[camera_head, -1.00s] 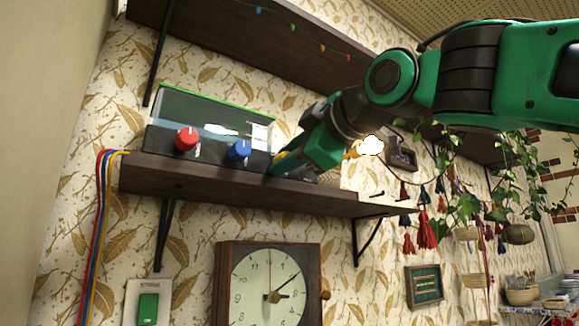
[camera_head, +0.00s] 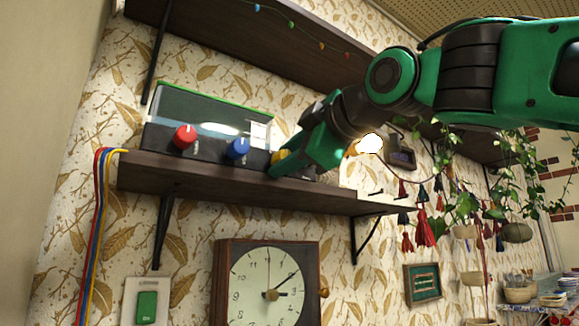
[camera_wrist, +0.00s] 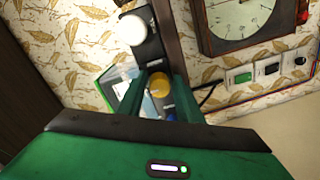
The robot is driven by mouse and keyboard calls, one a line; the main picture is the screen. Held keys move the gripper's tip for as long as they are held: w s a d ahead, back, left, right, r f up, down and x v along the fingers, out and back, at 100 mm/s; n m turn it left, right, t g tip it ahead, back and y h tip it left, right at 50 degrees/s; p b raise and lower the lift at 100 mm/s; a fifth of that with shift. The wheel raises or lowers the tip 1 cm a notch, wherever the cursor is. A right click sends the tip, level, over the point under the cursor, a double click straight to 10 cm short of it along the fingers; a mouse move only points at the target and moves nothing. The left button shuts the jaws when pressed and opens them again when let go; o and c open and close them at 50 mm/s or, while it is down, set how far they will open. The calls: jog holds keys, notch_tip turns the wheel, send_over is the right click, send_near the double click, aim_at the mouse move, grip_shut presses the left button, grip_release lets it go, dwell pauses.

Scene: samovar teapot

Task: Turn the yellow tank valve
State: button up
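The yellow tank valve (camera_head: 278,156) is a round knob at the right end of the dark control panel on the wall shelf, partly hidden by my gripper in the head view. It shows as a yellow disc (camera_wrist: 159,83) between the two green fingers in the wrist view. My gripper (camera_head: 282,166) is at the valve, its fingers apart, one on each side of the knob. The right finger looks very close to the knob; I cannot tell whether it touches. A red knob (camera_head: 184,137) and a blue knob (camera_head: 238,149) sit left of it on the panel.
The dark wooden shelf (camera_head: 200,180) runs just below the panel, and another shelf (camera_head: 220,35) is above. A clear tank (camera_head: 200,112) stands behind the knobs. A wall clock (camera_head: 268,285) hangs below. A white round object (camera_wrist: 133,28) is close beside the gripper.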

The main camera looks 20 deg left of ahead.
jog(key=v, duration=1)
jog(key=shift+d, duration=0.3)
jog(key=shift+f, duration=0.15)
